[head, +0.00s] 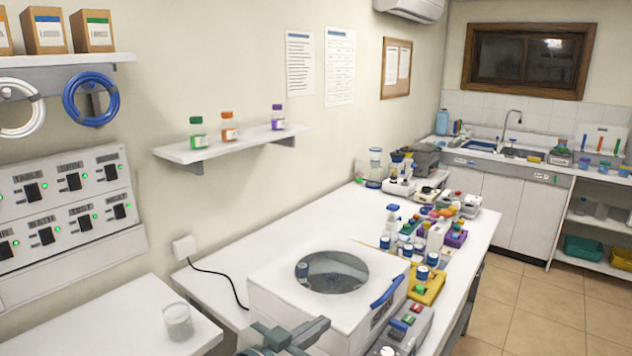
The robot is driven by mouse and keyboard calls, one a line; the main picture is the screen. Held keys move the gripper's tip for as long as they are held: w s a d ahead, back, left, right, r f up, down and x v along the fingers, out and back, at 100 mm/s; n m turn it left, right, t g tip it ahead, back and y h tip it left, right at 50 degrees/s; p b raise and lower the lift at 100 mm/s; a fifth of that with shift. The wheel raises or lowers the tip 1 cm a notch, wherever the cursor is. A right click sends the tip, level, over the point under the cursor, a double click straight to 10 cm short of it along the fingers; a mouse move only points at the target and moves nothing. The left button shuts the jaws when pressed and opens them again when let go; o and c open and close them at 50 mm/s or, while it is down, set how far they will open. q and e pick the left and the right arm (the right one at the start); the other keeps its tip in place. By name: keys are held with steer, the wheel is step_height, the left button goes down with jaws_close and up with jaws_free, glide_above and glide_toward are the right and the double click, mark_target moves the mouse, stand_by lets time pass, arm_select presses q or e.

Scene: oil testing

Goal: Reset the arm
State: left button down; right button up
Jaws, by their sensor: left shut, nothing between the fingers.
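My left gripper (284,337) shows at the bottom edge of the head view, with its fingers shut and empty. It is in front of the white box-shaped machine (275,303), overlapping its lower front in the picture. I cannot tell whether they touch. The machine has a round window (332,272) on top and a blue handle (387,291) on its right side. The rest of my left arm is out of the picture. My right gripper is not in view.
A grey device (402,332) with coloured buttons stands right of the machine. Bottles and coloured racks (428,284) crowd the right side of the white bench (222,284). A glass beaker (177,321) stands on the left table (130,326). Tiled floor (535,310) at right is clear.

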arm_select(q)
steer(key=w+a+f+n+g+y, duration=0.1)
steer(key=w+a+f+n+y, duration=0.15)
steer(key=f, duration=0.95)
steer(key=w+a+f+n+y, duration=0.1)
steer(key=w+a+f, duration=0.3)
steer(key=f, duration=0.8)
steer(key=s+a+f+g+y+b, duration=0.1)
steer(key=s+a+f, duration=0.2)
steer(key=f, duration=0.6)
steer(key=s+a+f+n+g+y, duration=0.1)
steer(key=s+a+f, duration=0.25)
steer(key=f, duration=0.65)
steer(key=s+a+f+g+y+b, duration=0.1)
steer(key=s+a+f, duration=0.25)
steer(key=f, duration=0.55)
steer(key=s+a+f+g+y, duration=0.1)
steer(key=s+a+f+g, duration=0.15)
steer(key=s+f, duration=0.85)
steer(key=s+a+f+g+y, duration=0.1)
steer(key=s+a+f, duration=0.3)
steer(key=s+f, duration=0.7)
steer(key=s+a+f+g, duration=0.1)
steer(key=s+f+g, duration=0.1)
steer(key=s, duration=1.2)
steer(key=s+a+f+g+b, duration=0.1)
steer(key=s+f, duration=0.3)
steer(key=s, duration=1)
steer(key=shift+a+n+g, duration=0.25)
steer(key=shift+n+g, duration=0.1)
